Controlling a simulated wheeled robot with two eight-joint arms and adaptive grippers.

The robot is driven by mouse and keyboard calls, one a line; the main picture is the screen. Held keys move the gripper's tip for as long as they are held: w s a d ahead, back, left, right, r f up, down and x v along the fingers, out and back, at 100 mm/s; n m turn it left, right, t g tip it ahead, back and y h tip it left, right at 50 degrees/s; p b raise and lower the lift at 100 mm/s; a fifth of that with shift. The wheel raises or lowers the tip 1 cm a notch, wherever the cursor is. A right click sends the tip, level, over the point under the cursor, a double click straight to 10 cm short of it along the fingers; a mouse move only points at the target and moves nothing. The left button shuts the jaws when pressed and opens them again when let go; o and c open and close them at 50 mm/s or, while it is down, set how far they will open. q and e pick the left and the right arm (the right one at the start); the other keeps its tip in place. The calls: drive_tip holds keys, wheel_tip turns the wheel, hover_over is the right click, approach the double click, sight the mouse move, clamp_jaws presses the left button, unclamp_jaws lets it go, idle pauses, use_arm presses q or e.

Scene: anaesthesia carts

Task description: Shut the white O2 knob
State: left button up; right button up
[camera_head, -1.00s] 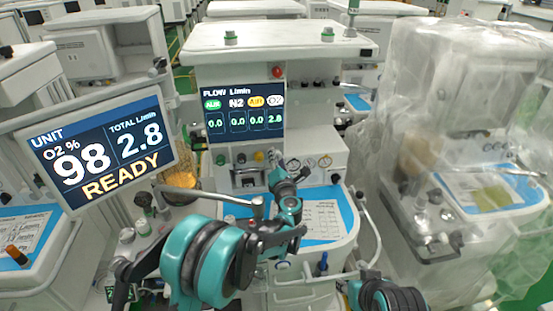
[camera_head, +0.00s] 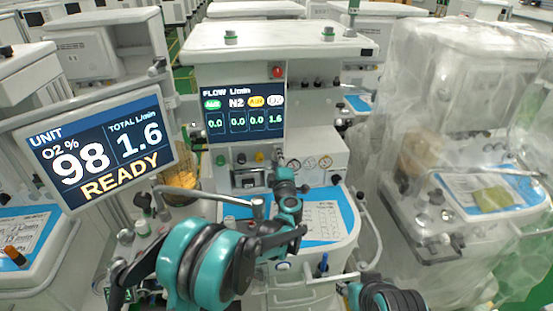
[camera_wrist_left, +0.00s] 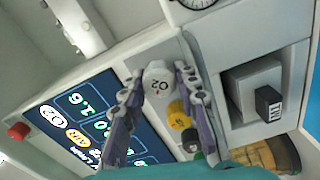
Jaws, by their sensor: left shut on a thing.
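The white O2 knob (camera_wrist_left: 158,84) sits at the end of the knob row in the left wrist view, between the two fingers of my left gripper (camera_wrist_left: 162,86). The gripper is shut on it. In the head view my left gripper (camera_head: 281,168) reaches the machine's front panel just below the flow display (camera_head: 243,112) and hides the knob. The display reads 1.6 under O2 and 0.0 for the other gases. The unit screen (camera_head: 100,150) shows 98 O2 %, total 1.6 and READY. My right gripper is out of view.
A yellow knob (camera_wrist_left: 178,114), a black knob (camera_wrist_left: 190,140) and a green knob stand beside the O2 knob. A plastic-covered machine (camera_head: 470,150) stands at the right. A blue-edged worktop (camera_head: 345,215) lies below.

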use_arm(q)
drive_tip(key=m, duration=0.5)
drive_tip(key=shift+m, duration=2.5)
drive_tip(key=o, duration=1.2)
drive_tip(key=shift+c, duration=0.2)
drive_tip(key=s+d, duration=0.2)
drive_tip(key=s, duration=1)
